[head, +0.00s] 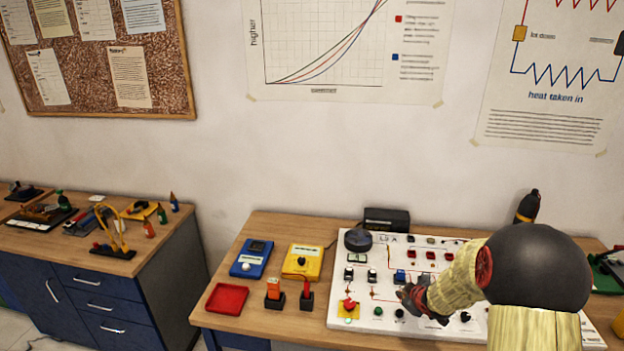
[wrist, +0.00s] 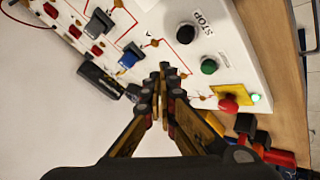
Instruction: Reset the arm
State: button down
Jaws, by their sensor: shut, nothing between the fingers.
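My gripper (head: 418,300) is over the white gauge rig panel (head: 342,262) in the head view, at the end of my arm reaching in from the right. In the wrist view my gripper (wrist: 166,72) is shut and empty, its fingertips together above the panel. The panel carries a black STOP knob (wrist: 187,33), a green button (wrist: 209,66) and a red button on a yellow plate (wrist: 229,103). My arm hides part of the panel's right side in the head view.
On the bench (head: 215,307) left of the panel are a blue meter (head: 252,258), a yellow meter (head: 302,261), a red tray (head: 227,299) and two small stands with orange and red pieces. A black box (head: 387,219) stands behind the panel. A second cabinet with tools is at the left.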

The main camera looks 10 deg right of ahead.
jog(key=s+f+m+g, duration=0.1)
jog(key=s, duration=0.1)
jog(key=s+d+f+m+g, duration=0.1)
jog(key=s, duration=0.2)
jog(key=s+d+f+m+g+h, duration=0.1)
jog(key=s+f, duration=0.1)
jog(key=shift+s+d, duration=0.1)
jog(key=shift+s, duration=0.3)
jog(key=s+a+r+m+g, duration=0.2)
jog(key=s+r+m+g, duration=0.15)
jog(key=s, duration=0.55)
jog(key=s+a+r+m+t+y+b, duration=0.1)
jog(key=s+a+r+t+y+b, duration=0.1)
jog(key=s+a+r, duration=1.7)
notch_tip(320, 180, up, 3)
jog(key=shift+s+t+b, duration=0.65)
jog(key=shift+s+b, duration=0.1)
jog(key=shift+b, duration=0.05)
